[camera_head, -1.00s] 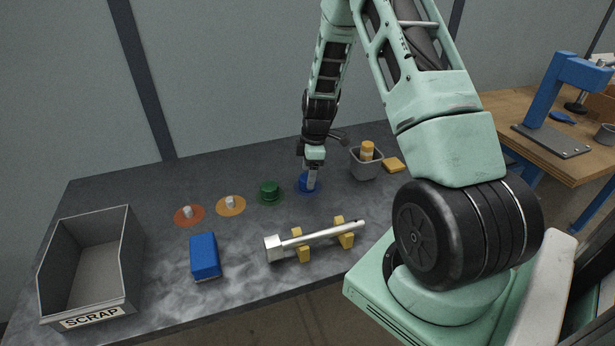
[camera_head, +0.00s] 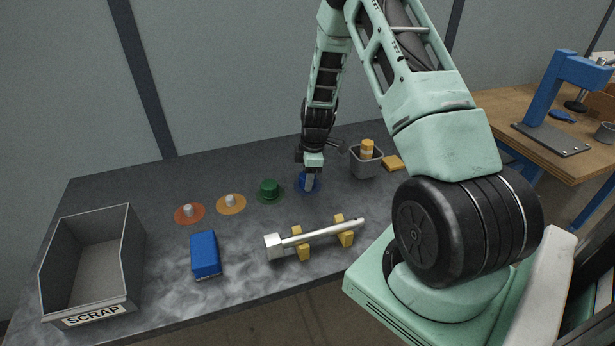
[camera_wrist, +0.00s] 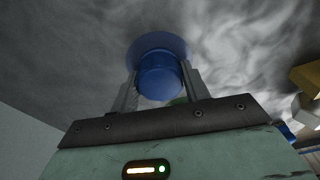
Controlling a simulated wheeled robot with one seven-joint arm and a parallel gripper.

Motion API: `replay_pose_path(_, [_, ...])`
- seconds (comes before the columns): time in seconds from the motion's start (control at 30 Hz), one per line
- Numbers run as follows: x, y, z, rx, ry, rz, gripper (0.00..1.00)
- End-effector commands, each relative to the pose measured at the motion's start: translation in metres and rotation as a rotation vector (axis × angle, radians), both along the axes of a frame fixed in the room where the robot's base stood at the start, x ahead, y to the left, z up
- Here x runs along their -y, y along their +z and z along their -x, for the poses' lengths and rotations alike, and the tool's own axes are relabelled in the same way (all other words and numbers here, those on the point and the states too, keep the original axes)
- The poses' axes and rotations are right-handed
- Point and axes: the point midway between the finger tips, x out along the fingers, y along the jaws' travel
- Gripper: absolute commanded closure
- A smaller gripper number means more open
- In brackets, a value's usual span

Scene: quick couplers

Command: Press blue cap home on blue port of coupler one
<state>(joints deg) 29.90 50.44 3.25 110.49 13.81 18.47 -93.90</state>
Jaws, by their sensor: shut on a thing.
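The blue cap (camera_wrist: 160,82) sits between the two fingers of my gripper (camera_wrist: 158,88) in the wrist view, and the fingers are shut on it. Behind the cap is the round blue base of the blue port (camera_wrist: 150,43). In the head view my gripper (camera_head: 309,180) points down at the blue port (camera_head: 318,188), and the fingers largely hide the cap (camera_head: 302,181). The cap is at the port, but I cannot tell whether it is fully seated.
A green cap (camera_head: 269,189) on its green base, an orange port (camera_head: 231,203) and a red port (camera_head: 189,212) stand in a row to the left. A grey bin (camera_head: 366,163) stands close on the right. A metal bar (camera_head: 320,234) on yellow rests, a blue block (camera_head: 204,255) and a scrap bin (camera_head: 130,280) lie nearer.

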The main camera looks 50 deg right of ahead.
Motion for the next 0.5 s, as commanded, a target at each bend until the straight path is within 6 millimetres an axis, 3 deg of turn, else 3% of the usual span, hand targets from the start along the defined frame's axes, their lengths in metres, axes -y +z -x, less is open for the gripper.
replay_pose_path(0.5, [0.000,0.016,0.000,0.001,0.000,0.001,0.81])
